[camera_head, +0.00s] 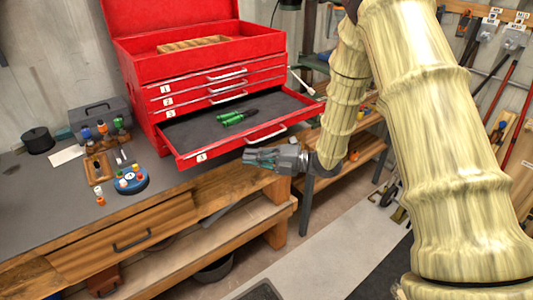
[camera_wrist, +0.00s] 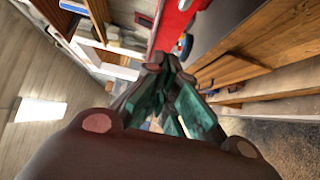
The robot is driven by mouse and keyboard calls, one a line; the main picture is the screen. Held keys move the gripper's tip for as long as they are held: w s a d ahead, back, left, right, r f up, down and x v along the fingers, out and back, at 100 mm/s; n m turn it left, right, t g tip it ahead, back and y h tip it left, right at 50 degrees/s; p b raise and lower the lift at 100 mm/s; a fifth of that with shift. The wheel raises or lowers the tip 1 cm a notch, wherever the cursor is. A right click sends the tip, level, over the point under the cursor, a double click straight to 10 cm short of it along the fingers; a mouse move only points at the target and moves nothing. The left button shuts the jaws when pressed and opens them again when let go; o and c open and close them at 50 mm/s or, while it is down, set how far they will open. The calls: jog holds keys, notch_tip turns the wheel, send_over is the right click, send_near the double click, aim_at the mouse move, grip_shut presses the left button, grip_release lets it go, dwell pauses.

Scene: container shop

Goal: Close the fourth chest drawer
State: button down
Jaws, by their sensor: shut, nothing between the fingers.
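The red tool chest (camera_head: 215,52) stands on the workbench. Its fourth drawer (camera_head: 190,157), the lowest, is pulled far out; a label is on the left of its front and a silver handle (camera_head: 265,133) on the right. Green-handled tools (camera_head: 237,117) lie in the dark drawer. My gripper (camera_head: 247,156) is shut and empty, just in front of and slightly below the drawer front, pointing left in the head view. Whether it touches the drawer I cannot tell. In the wrist view, the closed fingertips (camera_wrist: 158,65) are near a red surface (camera_wrist: 172,28).
The three upper drawers (camera_head: 216,88) are shut and the chest lid is up. Left on the bench are a grey toolbox (camera_head: 100,118), a black round container (camera_head: 38,141), a wooden holder (camera_head: 98,167) and a blue round holder (camera_head: 131,181). A wooden bench drawer (camera_head: 125,240) is below.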

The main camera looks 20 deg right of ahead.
aim_at(222, 148)
jog(key=w+a, duration=0.1)
jog(key=w+p, duration=0.1)
jog(key=w, duration=0.1)
jog(key=w+a+p, duration=0.1)
jog(key=shift+w+a, duration=0.15)
jog(key=shift+a, duration=0.2)
jog(key=shift+w, duration=0.1)
